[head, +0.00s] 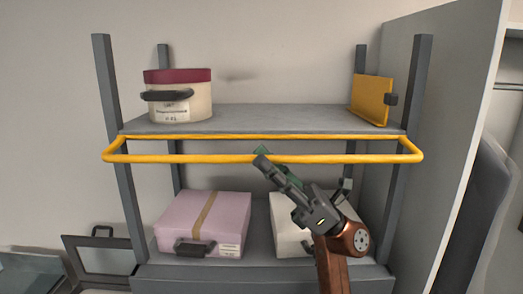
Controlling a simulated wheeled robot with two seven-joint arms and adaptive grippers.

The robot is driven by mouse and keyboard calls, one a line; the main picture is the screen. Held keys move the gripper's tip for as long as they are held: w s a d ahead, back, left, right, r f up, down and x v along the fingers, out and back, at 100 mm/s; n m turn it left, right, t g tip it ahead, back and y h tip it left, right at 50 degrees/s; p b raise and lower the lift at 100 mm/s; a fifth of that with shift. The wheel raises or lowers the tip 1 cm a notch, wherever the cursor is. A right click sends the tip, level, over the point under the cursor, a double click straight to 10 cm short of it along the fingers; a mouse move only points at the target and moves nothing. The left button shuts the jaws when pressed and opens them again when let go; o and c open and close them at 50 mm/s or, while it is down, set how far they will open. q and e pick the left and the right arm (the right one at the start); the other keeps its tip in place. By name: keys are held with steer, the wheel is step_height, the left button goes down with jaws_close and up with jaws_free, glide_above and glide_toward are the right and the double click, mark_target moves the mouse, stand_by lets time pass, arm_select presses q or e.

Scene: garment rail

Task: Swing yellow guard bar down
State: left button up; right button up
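The yellow guard bar (200,158) is a wide loop at the front edge of the upper shelf (270,118). Its long front rail runs across the rack a little below the shelf edge, with bent ends at both posts. My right gripper (262,154) reaches up from the lower right. Its fingertips overlap the middle of the front rail in the head view. I cannot tell whether they touch the rail or how far apart the fingers are. My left gripper is not in view.
A round cream box with a dark red lid (178,98) and a yellow upright plate (371,100) stand on the upper shelf. A pink box (204,222) and a white box (288,228) sit below. A grey panel (435,120) stands at right.

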steer(key=shift+w+a+r, duration=0.1)
steer(key=shift+a+r, duration=0.15)
steer(key=shift+r, duration=0.05)
jaws_close()
stand_by(0.3)
stand_by(0.3)
